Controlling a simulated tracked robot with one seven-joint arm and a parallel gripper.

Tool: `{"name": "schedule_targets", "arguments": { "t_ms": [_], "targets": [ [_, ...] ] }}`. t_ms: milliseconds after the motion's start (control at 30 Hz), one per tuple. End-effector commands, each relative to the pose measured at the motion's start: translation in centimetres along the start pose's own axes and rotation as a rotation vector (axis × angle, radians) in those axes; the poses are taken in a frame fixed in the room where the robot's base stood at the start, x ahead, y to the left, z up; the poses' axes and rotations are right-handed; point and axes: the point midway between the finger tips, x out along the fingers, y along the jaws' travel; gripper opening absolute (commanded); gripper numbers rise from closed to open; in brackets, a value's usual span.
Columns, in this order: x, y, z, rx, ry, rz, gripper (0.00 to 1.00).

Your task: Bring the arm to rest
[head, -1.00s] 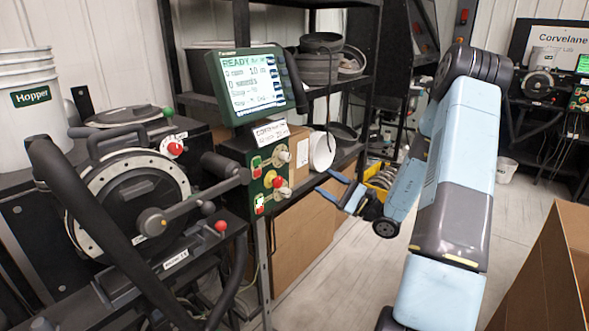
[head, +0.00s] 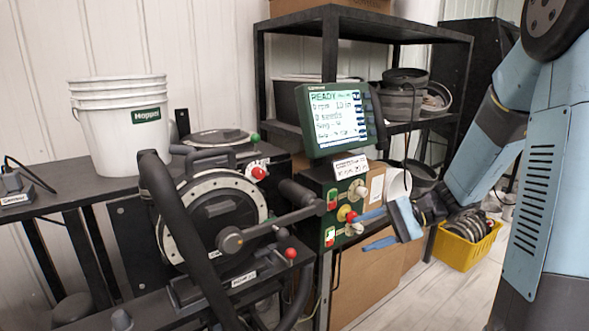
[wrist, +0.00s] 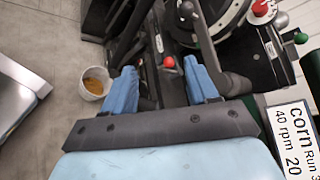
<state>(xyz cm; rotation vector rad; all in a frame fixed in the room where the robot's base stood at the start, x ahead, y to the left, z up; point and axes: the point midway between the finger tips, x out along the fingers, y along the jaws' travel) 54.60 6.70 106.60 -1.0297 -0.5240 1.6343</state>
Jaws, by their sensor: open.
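My gripper (head: 366,228) is open and empty in the head view. Its two blue fingers point left, in front of the green control box (head: 329,222) with its knobs and buttons. I cannot tell whether a finger touches the box. My blue and grey arm comes in from the right. In the wrist view, the open fingers (wrist: 160,78) have nothing between them up close; a red ball knob (wrist: 169,62) shows beyond them. The seed meter (head: 215,215), a round dark drum with a pale ring and crank, stands left of my gripper.
A display (head: 338,118) reading READY sits above the control box. A white Hopper bucket (head: 118,128) stands at left. A black shelf (head: 350,30) with pans is behind. A yellow crate (head: 467,246) is on the floor. The wrist view shows a small bucket (wrist: 95,84) with orange contents.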

Motion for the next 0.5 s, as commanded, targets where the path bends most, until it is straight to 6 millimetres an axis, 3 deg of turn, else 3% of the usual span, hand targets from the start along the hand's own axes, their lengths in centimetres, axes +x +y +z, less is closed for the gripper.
{"name": "schedule_targets", "arguments": {
  "t_ms": [267,500],
  "targets": [
    [0.5,1.4,5.0,-0.124,0.092,0.317,0.58],
    [-0.6,2.6,8.4,-0.247,0.213,0.555,0.58]
  ]
}}
